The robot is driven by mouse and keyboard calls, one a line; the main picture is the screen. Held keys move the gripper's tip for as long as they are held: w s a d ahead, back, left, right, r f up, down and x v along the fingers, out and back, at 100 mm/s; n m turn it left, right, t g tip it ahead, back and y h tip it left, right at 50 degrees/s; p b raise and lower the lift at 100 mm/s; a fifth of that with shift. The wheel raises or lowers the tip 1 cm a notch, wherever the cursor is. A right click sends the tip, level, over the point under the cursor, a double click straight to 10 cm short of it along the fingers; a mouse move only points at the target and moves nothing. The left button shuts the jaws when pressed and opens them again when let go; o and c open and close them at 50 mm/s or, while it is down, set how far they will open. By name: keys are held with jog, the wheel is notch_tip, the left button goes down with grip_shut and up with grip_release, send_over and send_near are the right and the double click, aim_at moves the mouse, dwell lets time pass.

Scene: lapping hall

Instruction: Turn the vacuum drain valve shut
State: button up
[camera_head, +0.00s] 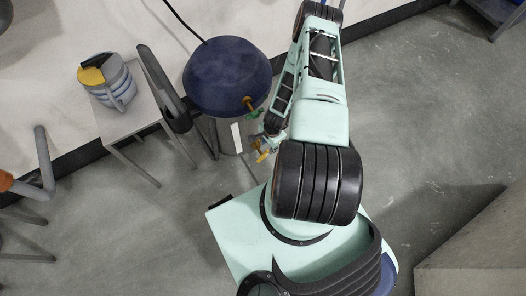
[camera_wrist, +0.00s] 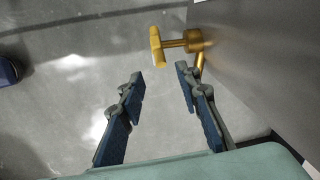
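The drain valve is a brass fitting (camera_wrist: 195,41) on a grey metal wall (camera_wrist: 270,60), with a yellow cross handle (camera_wrist: 156,47) at the end of its stem. In the head view, the yellow handle (camera_head: 263,155) shows low beside the metal drum under a dark blue dome (camera_head: 228,75). My gripper (camera_wrist: 159,77) is open and empty. Its two blue-padded fingers point toward the valve, and the handle and stem lie just beyond the fingertips. No touch shows. In the head view, my gripper is small and partly hidden by my arm.
A grey block (camera_head: 480,255) fills the lower right. Floor right of my arm is open.

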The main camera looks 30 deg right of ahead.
aim_at(266, 152)
jog(key=f+b, duration=0.1)
jog(key=f, duration=0.2)
jog(key=f+b, duration=0.1)
jog(key=f, duration=0.3)
jog(key=w+f+b, duration=0.1)
jog(key=f, duration=0.2)
jog(key=shift+w+a+f, duration=0.1)
jog(key=shift+a+f, duration=0.05)
jog(key=shift+f, duration=0.1)
grip_shut()
